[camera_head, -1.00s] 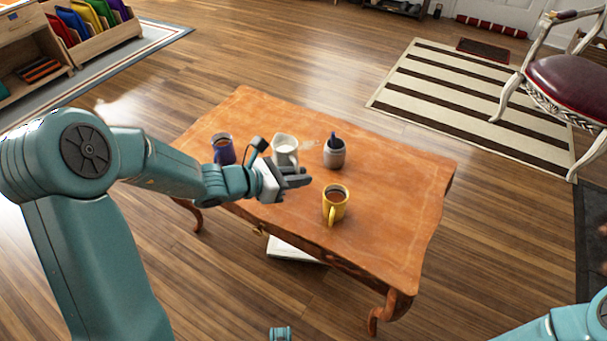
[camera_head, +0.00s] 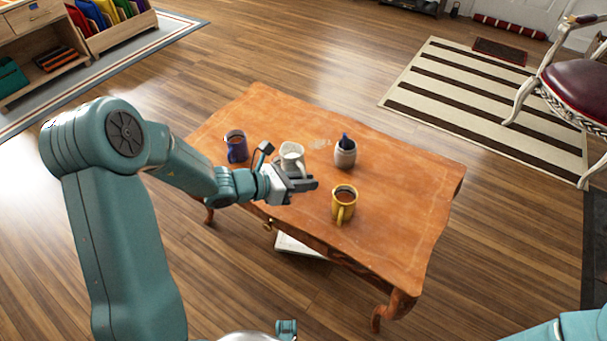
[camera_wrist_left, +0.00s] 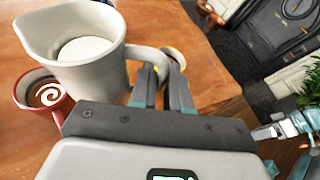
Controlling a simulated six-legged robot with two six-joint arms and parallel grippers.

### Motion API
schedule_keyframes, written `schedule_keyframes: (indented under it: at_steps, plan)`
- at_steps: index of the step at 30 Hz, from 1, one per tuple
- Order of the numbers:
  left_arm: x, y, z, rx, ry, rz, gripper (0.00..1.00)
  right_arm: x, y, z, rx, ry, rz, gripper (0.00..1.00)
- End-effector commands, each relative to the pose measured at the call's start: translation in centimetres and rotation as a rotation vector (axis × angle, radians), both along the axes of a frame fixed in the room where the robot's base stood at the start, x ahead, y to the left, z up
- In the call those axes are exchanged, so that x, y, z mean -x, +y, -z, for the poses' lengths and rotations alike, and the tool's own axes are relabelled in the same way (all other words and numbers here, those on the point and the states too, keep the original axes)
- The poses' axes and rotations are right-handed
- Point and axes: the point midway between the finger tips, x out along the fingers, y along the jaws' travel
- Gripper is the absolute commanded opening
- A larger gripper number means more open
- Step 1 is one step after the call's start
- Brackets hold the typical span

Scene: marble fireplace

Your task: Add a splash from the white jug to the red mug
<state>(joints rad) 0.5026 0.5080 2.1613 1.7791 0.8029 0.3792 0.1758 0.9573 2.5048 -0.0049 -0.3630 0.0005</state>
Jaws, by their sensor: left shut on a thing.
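The white jug (camera_head: 291,153) is at the left-middle of the table in the head view, beside my left gripper (camera_head: 303,185). In the left wrist view the jug (camera_wrist_left: 105,78) is large, looks close to upright and has white liquid inside. My left gripper (camera_wrist_left: 163,92) is shut on its handle there. The red mug (camera_wrist_left: 27,88) holds a brown drink with a pale swirl and stands just left of the jug in the wrist view. I cannot make it out in the head view. My right gripper is out of view.
A blue mug (camera_head: 237,150) stands left of the jug. A grey pot (camera_head: 345,155) with a dark blue item stands to its right. A yellow mug (camera_head: 343,208) stands nearer the front. The right part of the wooden table (camera_head: 410,205) is clear.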

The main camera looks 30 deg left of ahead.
Motion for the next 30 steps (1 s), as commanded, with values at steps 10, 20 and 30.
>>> schedule_keyframes:
  at_steps: [10,20,30]
  plan:
    - [0.1,-0.2,-1.6,0.105,0.072,0.0,0.0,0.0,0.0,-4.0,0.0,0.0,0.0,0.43]
    - [0.2,-0.3,-2.7,0.224,0.153,0.001,0.0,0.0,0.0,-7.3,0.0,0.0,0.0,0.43]
    - [-0.3,0.4,-1.5,0.348,0.24,0.0,0.0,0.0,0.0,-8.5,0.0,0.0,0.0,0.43]
